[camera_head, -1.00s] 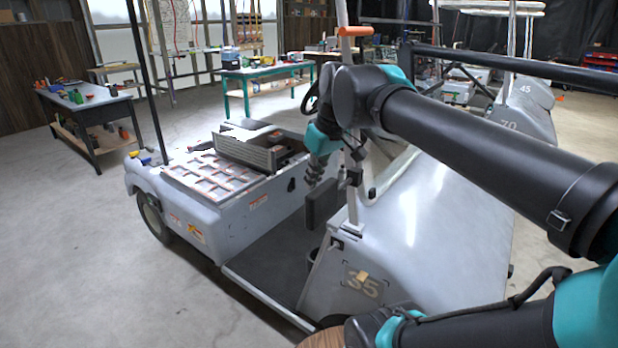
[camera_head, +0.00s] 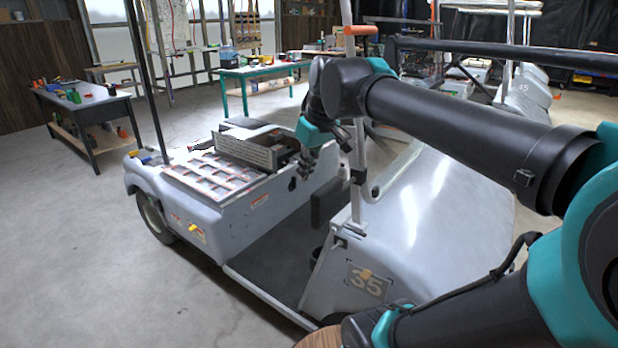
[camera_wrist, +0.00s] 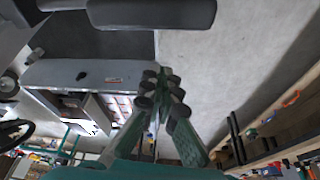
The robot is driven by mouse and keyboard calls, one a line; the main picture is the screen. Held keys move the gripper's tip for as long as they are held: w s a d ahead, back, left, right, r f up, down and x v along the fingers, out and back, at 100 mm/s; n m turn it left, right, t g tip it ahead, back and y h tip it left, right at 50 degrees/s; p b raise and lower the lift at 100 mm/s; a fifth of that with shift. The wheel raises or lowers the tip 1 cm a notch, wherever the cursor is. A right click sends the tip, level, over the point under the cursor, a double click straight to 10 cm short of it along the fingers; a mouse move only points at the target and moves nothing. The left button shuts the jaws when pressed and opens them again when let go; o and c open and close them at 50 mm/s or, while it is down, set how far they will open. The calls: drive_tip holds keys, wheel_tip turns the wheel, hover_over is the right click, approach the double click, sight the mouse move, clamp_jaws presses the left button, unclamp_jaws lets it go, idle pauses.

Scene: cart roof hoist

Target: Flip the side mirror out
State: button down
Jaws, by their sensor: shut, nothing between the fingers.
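The side mirror looks like the dark, flat panel (camera_head: 325,203) beside the cart's pale front post (camera_head: 356,205). A black clamp (camera_head: 357,177) sits on that post. In the wrist view a dark rounded panel (camera_wrist: 150,13), likely the same mirror, crosses the top edge, with a stalk at its left. I cannot tell its exact fold angle. My gripper (camera_head: 305,172) points down above and left of the panel in the head view. In the wrist view my gripper (camera_wrist: 159,88) has its fingers together, empty, and apart from the panel.
The cart's grey front body (camera_head: 420,205) and floor well (camera_head: 265,255) lie below. The rear bed (camera_head: 205,170) with a grey box (camera_head: 250,150) stands behind. A thin rear post (camera_head: 150,85) rises at the left. The concrete floor at left is open.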

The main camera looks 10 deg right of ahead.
drive_tip(key=v, duration=0.9)
drive_tip(key=shift+d+r, duration=0.25)
drive_tip(key=shift+d, duration=0.2)
